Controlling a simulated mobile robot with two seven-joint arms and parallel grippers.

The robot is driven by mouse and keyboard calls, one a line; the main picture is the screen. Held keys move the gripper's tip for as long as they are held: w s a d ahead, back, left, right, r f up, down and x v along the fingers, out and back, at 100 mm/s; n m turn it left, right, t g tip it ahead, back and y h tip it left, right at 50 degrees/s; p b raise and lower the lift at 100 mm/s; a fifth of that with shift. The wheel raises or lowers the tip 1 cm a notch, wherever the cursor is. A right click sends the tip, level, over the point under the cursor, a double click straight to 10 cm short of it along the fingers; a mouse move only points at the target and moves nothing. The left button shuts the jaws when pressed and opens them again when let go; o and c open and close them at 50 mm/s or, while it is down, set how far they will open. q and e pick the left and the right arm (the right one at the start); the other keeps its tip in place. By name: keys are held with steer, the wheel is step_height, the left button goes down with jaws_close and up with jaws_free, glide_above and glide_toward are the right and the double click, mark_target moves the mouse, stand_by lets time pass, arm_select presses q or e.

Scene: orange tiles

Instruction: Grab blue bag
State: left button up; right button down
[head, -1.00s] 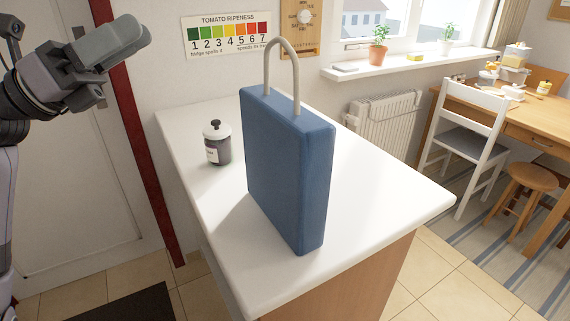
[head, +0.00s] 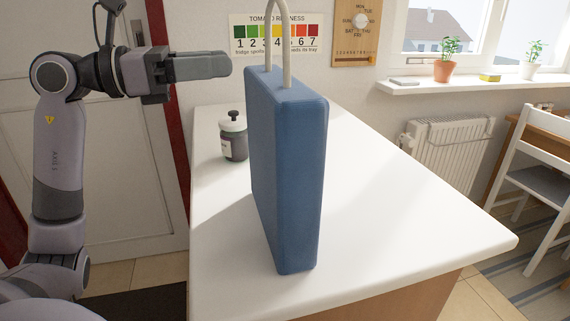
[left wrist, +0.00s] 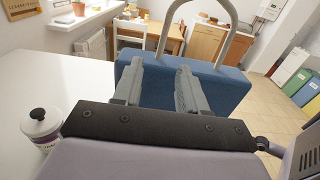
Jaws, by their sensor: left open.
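The blue bag (head: 288,180) stands upright on the white counter in the head view, with its pale looped handle (head: 283,45) rising from the top. My left gripper (head: 228,65) is left of the bag, near the height of its top and handle base, apart from it in that view. In the left wrist view the two fingers (left wrist: 158,88) are spread, with nothing seen between them. The bag (left wrist: 228,88) lies beyond the fingertips there, its handle (left wrist: 205,15) arching above. My right gripper is not in view.
A jar with a black-knobbed white lid (head: 233,137) stands on the counter (head: 400,235) left of the bag; it also shows in the left wrist view (left wrist: 41,128). The counter right of the bag is clear. A radiator (head: 447,155) and chair (head: 540,180) are beyond.

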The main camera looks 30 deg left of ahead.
mark_target(280, 70)
arm_select(q)
steer(key=p+x, duration=0.2)
steer(key=x, duration=0.8)
steer(key=shift+d+r, duration=0.1)
steer(key=shift+d, duration=0.1)
steer(key=shift+c, duration=0.3)
jaws_close()
